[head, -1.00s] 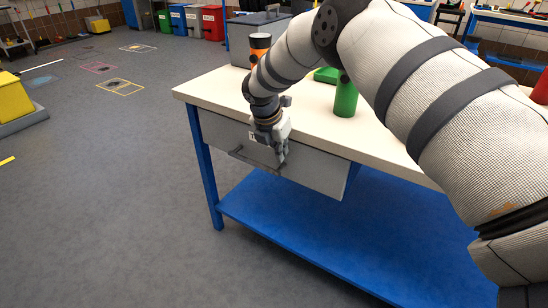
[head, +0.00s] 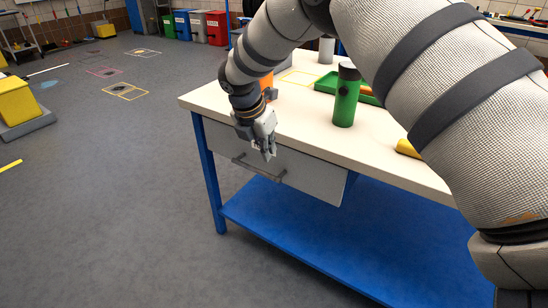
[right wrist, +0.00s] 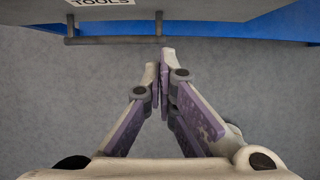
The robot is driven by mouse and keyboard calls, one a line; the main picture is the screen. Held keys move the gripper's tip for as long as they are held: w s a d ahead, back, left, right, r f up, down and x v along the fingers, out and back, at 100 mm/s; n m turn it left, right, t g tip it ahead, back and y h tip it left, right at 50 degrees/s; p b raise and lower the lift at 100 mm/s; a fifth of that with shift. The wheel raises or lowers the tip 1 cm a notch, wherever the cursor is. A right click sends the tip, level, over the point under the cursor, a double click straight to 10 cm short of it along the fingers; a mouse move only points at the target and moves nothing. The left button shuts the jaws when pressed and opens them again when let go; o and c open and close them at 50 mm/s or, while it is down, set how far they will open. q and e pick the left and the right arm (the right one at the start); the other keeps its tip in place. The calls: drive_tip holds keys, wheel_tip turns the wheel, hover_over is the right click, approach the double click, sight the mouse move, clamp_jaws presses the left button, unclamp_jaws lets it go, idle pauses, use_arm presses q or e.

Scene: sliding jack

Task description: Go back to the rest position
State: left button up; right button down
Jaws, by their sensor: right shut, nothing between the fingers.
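My right gripper (head: 268,152) hangs in front of the workbench's drawer (head: 300,176), a little above its dark bar handle (head: 256,170). In the right wrist view the fingers (right wrist: 160,60) are together and empty. Their tips point towards the handle (right wrist: 115,40), and I cannot tell whether they touch it. The drawer front carries a label reading TOOLS (right wrist: 105,2). The drawer looks shut or nearly so. My left gripper is not in view.
The workbench top (head: 310,125) holds a green bottle (head: 346,98), a green tray (head: 328,83), an orange item (head: 266,82) and a yellow item (head: 407,148). A blue lower shelf (head: 300,230) sits below.

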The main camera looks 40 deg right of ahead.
drive_tip(key=s+a+f+m+g+y+p, duration=0.15)
drive_tip(key=s+a+f+m, duration=0.3)
drive_tip(key=s+f, duration=0.5)
drive_tip(key=s+a+f+m+g+y+p, duration=0.1)
drive_tip(key=s+a+f+m+y, duration=0.25)
drive_tip(key=s+a+f, duration=0.4)
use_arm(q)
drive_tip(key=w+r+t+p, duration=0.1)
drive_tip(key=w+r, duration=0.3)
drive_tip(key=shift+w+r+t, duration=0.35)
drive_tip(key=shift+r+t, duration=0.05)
use_arm(e)
drive_tip(key=s+m+g, duration=0.1)
drive_tip(key=s+m, duration=1.3)
drive_tip(key=s, duration=1.7)
drive_tip(key=shift+s+f+h, duration=0.2)
drive_tip(key=shift+s+h, duration=0.15)
drive_tip(key=shift+h, duration=0.05)
drive_tip(key=shift+g, duration=0.25)
